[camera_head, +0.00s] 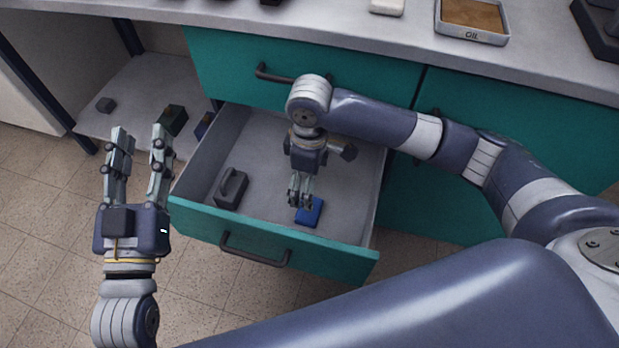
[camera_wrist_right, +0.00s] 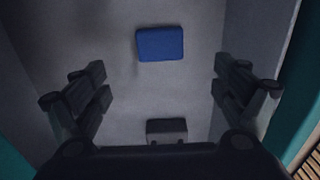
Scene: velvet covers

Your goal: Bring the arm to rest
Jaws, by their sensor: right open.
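My right arm reaches from the right over the open teal drawer (camera_head: 195,218). My right gripper (camera_head: 301,203) points down inside the drawer, just above or beside a flat blue block (camera_head: 311,213). In the right wrist view the fingers (camera_wrist_right: 160,95) are spread wide with nothing between them, and the blue block (camera_wrist_right: 160,44) lies on the drawer floor beyond them. My left gripper (camera_head: 140,135) is at the left, outside the drawer, its fingers apart and empty.
A dark handled object (camera_head: 231,187) lies in the drawer's left part. The counter (camera_head: 340,20) above holds a tray marked OIL (camera_head: 472,17) and a white block (camera_head: 387,6).

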